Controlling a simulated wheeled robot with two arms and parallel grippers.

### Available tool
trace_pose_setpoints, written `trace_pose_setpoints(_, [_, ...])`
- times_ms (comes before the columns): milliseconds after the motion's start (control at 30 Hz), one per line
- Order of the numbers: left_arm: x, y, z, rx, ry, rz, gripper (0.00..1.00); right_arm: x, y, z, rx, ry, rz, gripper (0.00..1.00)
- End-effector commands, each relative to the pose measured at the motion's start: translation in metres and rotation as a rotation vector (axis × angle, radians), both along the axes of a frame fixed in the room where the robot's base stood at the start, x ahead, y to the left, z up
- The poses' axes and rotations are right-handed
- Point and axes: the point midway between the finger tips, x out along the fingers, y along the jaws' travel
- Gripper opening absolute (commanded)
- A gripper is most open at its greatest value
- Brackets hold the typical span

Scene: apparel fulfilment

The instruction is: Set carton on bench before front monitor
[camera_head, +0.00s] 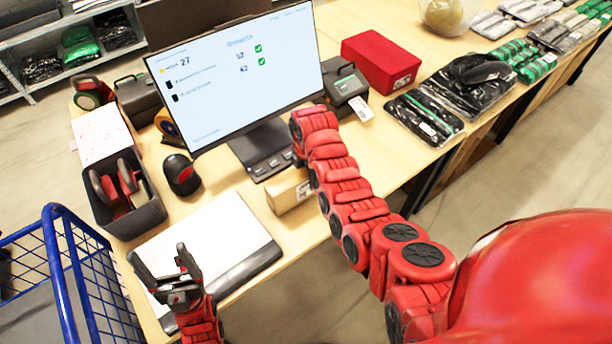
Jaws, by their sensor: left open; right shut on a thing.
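The carton (287,191) is a small brown box at the front edge of the bench (309,222), before the monitor (240,72) and its stand. My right arm reaches over from the right, and its gripper (298,163) is shut on the carton from above. The arm's links hide most of that gripper and part of the carton. I cannot tell whether the carton's underside touches the bench. My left gripper (161,268) is open and empty, fingers up, over the white pad at the front left.
A white pad (205,245) lies left of the carton. A black mouse-like device (182,175) and a dark bin (137,217) stand further left. A blue wire cart (62,232) is at lower left. A red box (382,62) and bagged garments (470,85) lie to the right.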

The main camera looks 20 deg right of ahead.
Motion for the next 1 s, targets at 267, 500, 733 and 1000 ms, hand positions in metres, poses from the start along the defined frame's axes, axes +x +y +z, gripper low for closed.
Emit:
trace_pose_setpoints(267, [0.000,0.000,0.007,0.000,0.000,0.000,0.80,0.001,0.000,-0.013,0.000,-0.002,0.000,0.00])
trace_pose_setpoints(500, [0.000,0.000,0.007,0.000,0.000,0.000,0.80,0.001,0.000,-0.014,0.000,-0.002,0.000,0.81])
trace_pose_setpoints(733, [0.000,0.000,0.007,0.000,0.000,0.000,0.80,0.001,0.000,-0.014,0.000,-0.002,0.000,1.00])
trace_pose_setpoints(1000, [0.000,0.000,0.004,0.000,0.000,0.000,0.80,0.002,0.000,-0.007,0.000,-0.005,0.000,1.00])
